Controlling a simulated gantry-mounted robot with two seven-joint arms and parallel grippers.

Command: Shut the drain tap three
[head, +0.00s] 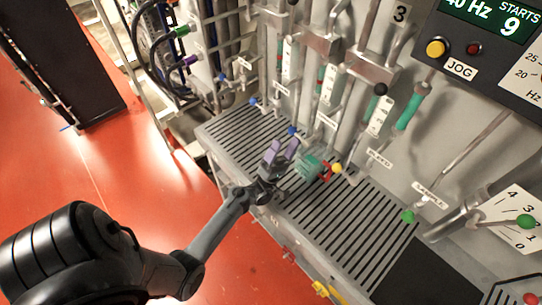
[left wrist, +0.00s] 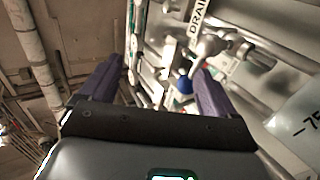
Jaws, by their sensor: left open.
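My left gripper (head: 280,151) is open, its purple fingers over the slotted grate, below and left of a blue-knobbed tap (head: 292,131). In the left wrist view, the open left gripper (left wrist: 157,68) faces a blue knob (left wrist: 184,85) on a metal fitting, under a label reading DRAIN. The knob appears nearer the right finger, and I cannot tell contact. In the head view, other taps have a blue knob (head: 253,101), a yellow knob (head: 337,168) and a green knob (head: 407,216). My right gripper is not in view.
A teal and red fitting (head: 311,168) stands just right of the left gripper. Vertical pipes and gauge tubes (head: 380,115) crowd the wall behind. The slotted grate (head: 345,235) is bare in front. A control panel (head: 490,50) is at upper right; red floor is left.

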